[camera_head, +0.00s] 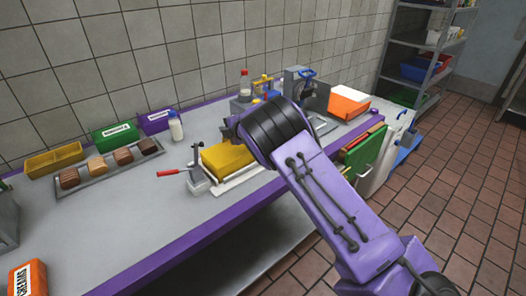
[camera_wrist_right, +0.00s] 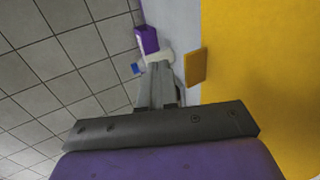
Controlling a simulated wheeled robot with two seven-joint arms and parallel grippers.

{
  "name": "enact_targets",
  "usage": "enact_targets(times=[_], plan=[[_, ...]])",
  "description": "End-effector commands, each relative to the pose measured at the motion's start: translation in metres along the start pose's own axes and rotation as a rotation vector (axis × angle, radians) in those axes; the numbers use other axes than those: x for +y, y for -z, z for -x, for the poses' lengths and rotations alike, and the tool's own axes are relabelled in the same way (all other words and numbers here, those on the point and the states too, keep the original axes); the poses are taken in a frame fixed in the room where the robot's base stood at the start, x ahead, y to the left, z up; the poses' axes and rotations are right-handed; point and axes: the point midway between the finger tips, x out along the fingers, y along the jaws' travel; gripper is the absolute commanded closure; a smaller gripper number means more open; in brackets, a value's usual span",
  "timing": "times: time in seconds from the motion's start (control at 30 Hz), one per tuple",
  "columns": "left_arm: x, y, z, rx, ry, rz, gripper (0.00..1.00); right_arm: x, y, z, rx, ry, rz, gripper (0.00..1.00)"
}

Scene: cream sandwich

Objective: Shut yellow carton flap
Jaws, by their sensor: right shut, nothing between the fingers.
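The yellow carton (camera_head: 228,160) sits on a white tray (camera_head: 240,179) near the middle of the counter. In the right wrist view the carton's broad yellow side (camera_wrist_right: 265,70) fills the right part. My right gripper (camera_wrist_right: 158,80) is shut and empty, left of that panel; contact cannot be told. In the head view my right wrist (camera_head: 272,125) covers the carton's far right part. My left gripper is out of view.
Behind are a bottle (camera_head: 175,127), green box (camera_head: 116,134) and purple box (camera_head: 155,121). A tray of several pastries (camera_head: 110,165) lies left. An orange box (camera_head: 348,101) stands right.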

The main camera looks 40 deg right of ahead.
Motion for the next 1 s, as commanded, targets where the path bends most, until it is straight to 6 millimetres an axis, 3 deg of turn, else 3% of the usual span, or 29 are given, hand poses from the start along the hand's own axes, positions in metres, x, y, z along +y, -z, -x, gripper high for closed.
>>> enact_targets(times=[0.27,0.7,0.77,0.93,1.0], plan=[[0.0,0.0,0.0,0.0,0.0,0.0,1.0,0.001,0.001,0.0,0.001,0.0,0.001,1.0],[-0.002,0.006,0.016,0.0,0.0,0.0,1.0,0.018,0.002,0.007,0.002,0.0,0.002,1.0],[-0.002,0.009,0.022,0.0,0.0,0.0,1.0,0.025,0.002,0.01,0.002,0.0,0.003,1.0],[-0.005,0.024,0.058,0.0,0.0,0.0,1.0,0.067,0.002,0.027,0.003,-0.002,0.003,1.0],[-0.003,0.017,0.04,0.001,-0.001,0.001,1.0,0.074,0.002,0.03,0.003,-0.007,0.004,1.0]])
